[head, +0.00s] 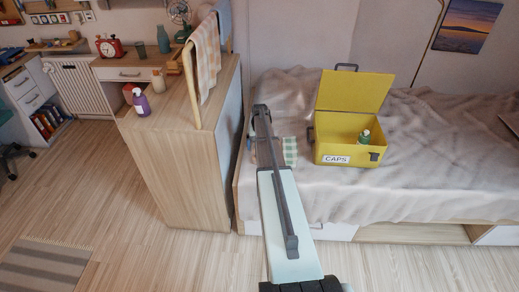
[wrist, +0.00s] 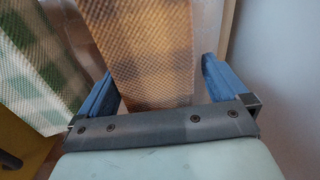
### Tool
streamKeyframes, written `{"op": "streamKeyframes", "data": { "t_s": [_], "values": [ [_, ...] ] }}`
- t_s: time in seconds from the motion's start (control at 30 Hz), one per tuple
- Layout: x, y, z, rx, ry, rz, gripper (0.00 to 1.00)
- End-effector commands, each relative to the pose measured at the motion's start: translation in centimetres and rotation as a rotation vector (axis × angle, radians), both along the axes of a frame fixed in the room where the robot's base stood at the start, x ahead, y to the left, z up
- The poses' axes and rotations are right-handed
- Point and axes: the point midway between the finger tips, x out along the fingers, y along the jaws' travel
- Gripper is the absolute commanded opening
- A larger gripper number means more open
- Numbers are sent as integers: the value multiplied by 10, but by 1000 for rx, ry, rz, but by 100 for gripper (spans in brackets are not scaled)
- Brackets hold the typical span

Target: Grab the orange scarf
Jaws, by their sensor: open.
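An orange-brown checked scarf (wrist: 148,45) hangs or lies between the two blue fingers of my gripper (wrist: 158,75) in the wrist view. The fingers stand apart on either side of it, with a gap showing at the right finger. A green-and-white checked cloth (wrist: 38,70) is just left of the scarf; it also shows in the head view (head: 290,151), just right of my arm. In the head view my arm reaches to the left end of the bed and hides most of the scarf and the fingertips.
An open yellow box (head: 335,150) labelled CAPS, with a green bottle (head: 365,137) inside, stands on the bed (head: 430,155). A wooden cabinet (head: 180,160) is close on the left, with a peach checked cloth (head: 207,55) on a rack and a purple bottle (head: 141,104) on top.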

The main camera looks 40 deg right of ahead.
Motion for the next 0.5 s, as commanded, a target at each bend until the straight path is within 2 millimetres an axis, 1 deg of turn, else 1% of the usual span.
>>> {"op": "streamKeyframes", "data": {
  "t_s": [0.17, 0.5],
  "values": [
    [0, 0, 0, -1, -1, 0, 99],
    [0, 0, 0, 0, 0, 0, 66]
  ]
}}
